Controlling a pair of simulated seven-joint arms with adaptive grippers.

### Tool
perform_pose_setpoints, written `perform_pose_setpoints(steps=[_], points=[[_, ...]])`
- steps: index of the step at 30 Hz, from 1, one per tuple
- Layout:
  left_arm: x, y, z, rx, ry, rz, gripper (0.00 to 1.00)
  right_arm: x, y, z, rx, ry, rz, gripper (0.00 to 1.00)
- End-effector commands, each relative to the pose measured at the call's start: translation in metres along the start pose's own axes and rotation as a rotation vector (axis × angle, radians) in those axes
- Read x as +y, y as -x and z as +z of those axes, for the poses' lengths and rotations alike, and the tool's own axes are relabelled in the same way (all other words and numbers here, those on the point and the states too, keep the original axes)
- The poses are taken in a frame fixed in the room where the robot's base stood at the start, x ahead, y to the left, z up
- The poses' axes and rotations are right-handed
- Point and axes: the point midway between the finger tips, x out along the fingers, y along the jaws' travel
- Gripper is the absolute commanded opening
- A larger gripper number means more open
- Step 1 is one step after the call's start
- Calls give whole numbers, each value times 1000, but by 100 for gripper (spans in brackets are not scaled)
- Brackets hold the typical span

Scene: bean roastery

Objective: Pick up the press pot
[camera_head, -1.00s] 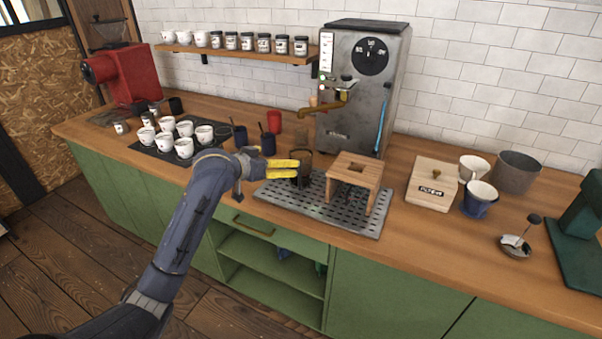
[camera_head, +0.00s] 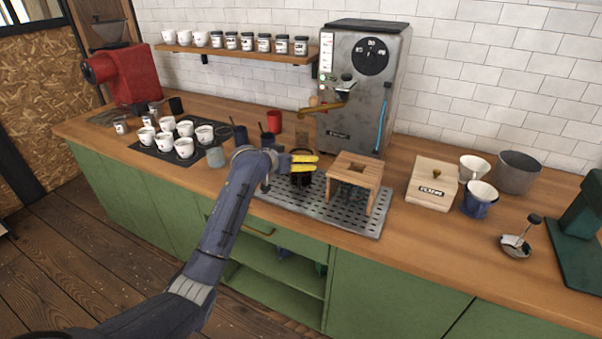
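The press pot appears to be the small dark pot (camera_head: 301,180) standing upright on the perforated metal tray (camera_head: 318,210), left of the wooden stand. My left gripper (camera_head: 304,163) reaches in from the left with its yellow fingers level with the pot's upper part. The two fingers are apart, and the pot's body shows above and below them, so they seem to straddle it. Contact between fingers and pot cannot be made out. The fingers hide part of the pot. My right gripper is not in view.
The wooden stand (camera_head: 366,168) is close to the right of the pot. The steel machine (camera_head: 352,120) with its brass-coloured handle (camera_head: 318,108) rises behind. A grey cup (camera_head: 215,157) and several white cups are to the left. A wooden box (camera_head: 420,185) stands farther right.

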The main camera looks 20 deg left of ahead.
Motion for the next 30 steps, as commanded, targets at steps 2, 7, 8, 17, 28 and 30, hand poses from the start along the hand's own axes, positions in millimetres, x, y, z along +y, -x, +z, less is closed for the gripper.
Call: perform_pose_setpoints(steps=[2,7,8,17,28,30], points=[[1,-11,0,-2,2,1,99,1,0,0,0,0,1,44],[0,-26,0,-1,2,1,99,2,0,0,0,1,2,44],[0,-28,0,-1,2,1,99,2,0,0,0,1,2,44],[0,-33,1,-2,0,0,99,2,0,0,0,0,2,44],[0,-33,1,-1,0,0,65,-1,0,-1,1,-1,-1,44],[0,-33,1,-2,0,0,57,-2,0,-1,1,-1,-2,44]])
